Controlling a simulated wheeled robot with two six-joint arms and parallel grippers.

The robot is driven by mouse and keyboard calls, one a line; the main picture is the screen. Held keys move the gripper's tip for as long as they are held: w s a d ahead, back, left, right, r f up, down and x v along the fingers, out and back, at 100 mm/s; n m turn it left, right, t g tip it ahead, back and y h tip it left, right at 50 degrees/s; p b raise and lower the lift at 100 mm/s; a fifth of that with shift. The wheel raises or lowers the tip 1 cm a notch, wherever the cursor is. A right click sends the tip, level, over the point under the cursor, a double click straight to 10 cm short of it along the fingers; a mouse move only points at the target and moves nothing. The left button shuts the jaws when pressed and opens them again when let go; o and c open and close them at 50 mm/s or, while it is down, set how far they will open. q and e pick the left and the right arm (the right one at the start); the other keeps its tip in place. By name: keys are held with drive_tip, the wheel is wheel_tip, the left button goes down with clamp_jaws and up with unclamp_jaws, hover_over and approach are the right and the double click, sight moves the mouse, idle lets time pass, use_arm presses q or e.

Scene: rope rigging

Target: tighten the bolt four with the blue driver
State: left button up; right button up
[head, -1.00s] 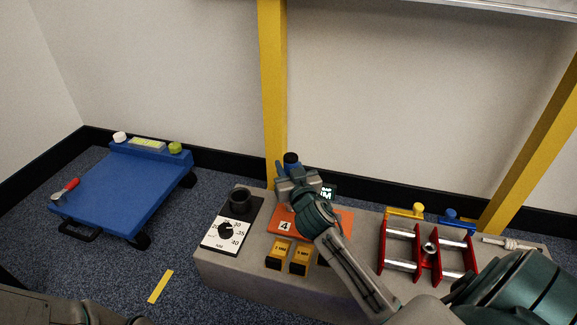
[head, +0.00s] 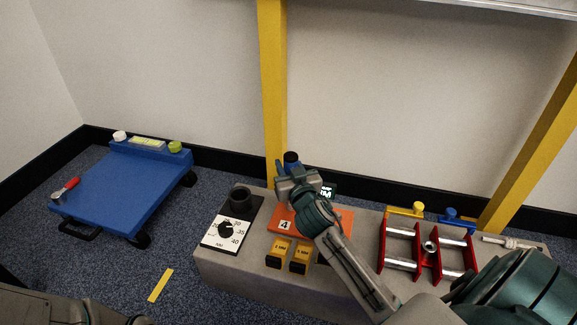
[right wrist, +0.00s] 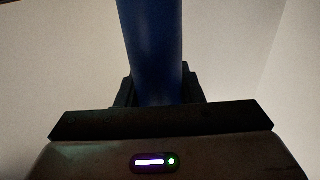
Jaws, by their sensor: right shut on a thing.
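The blue driver (head: 292,160) stands upright above the orange plate, its dark blue top showing past my right gripper (head: 284,176). My right gripper is shut on it. In the right wrist view the driver's blue handle (right wrist: 152,45) rises between the jaws. The orange plate (head: 340,221) lies on the grey bench and carries a white label "4" (head: 285,225) at its left. Bolt four and the driver's tip are hidden behind my gripper and arm. My left gripper is not in view.
Yellow blocks (head: 279,252) stand in front of the plate. A red frame with metal rollers (head: 402,230) is right.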

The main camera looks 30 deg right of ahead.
sight(288, 156)
drive_tip(key=shift+f+b, duration=0.7)
drive_tip(key=shift+f, duration=0.2)
idle(0.7)
drive_tip(key=shift+f+b, duration=0.3)
drive_tip(key=shift+f, duration=0.25)
idle(0.8)
drive_tip(key=shift+f, duration=0.1)
idle(0.6)
drive_tip(key=shift+r+p, duration=0.8)
drive_tip(key=shift+p, duration=0.1)
drive_tip(key=shift+r+p, duration=2)
drive_tip(key=shift+r, duration=0.45)
